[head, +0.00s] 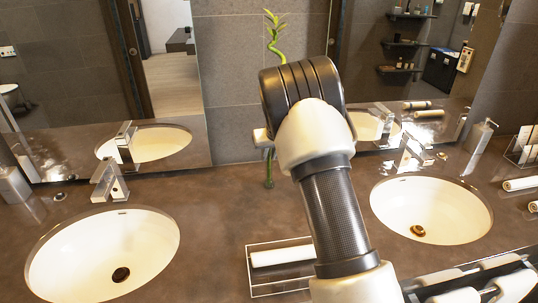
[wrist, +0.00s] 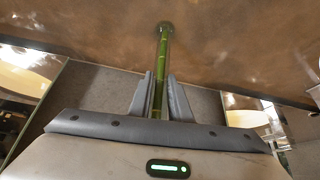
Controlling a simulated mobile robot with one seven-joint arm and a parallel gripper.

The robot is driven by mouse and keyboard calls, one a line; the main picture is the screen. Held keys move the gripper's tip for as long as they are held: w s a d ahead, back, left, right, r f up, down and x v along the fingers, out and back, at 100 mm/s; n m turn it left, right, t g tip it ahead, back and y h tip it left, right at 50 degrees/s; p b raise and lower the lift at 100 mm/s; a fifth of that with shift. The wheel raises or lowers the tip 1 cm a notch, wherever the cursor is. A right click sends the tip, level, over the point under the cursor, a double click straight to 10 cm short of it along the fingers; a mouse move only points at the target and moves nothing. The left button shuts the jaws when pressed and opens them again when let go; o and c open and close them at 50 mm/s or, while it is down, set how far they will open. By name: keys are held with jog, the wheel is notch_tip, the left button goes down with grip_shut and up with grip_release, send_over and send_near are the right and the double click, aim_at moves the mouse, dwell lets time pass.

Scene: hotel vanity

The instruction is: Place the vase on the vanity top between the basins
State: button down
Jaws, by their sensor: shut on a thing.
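The vase (head: 269,172) is a slim, clear green tube with a curly green bamboo stalk (head: 275,32) rising from its top. It is upright over the vanity top (head: 215,215), between the left basin (head: 105,255) and the right basin (head: 430,210), near the back. My gripper (wrist: 160,78) is shut on the vase (wrist: 164,55), with one finger on each side of it. In the head view my arm hides most of the gripper and the vase's middle. I cannot tell whether the vase's base touches the top.
A wire tray with a rolled white towel (head: 283,256) lies in front of the vase. Taps (head: 108,180) stand behind the basins. A soap dispenser (head: 480,136) and more rolled towels (head: 520,184) are at the right. Mirrors (head: 100,60) line the back wall.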

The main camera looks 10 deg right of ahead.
jog(key=c, duration=1.6)
grip_release()
jog(key=shift+f, duration=0.1)
jog(key=shift+c, duration=0.2)
jog(key=s+a+f+v, duration=0.1)
jog(key=s+v, duration=0.1)
jog(key=v, duration=0.9)
jog(key=s+f+v, duration=0.1)
jog(key=v, duration=1)
jog(key=s+r+m, duration=0.1)
jog(key=s+r, duration=0.1)
jog(key=s, duration=3)
jog(key=shift+a+r+h, duration=0.2)
jog(key=shift+r+h, duration=0.2)
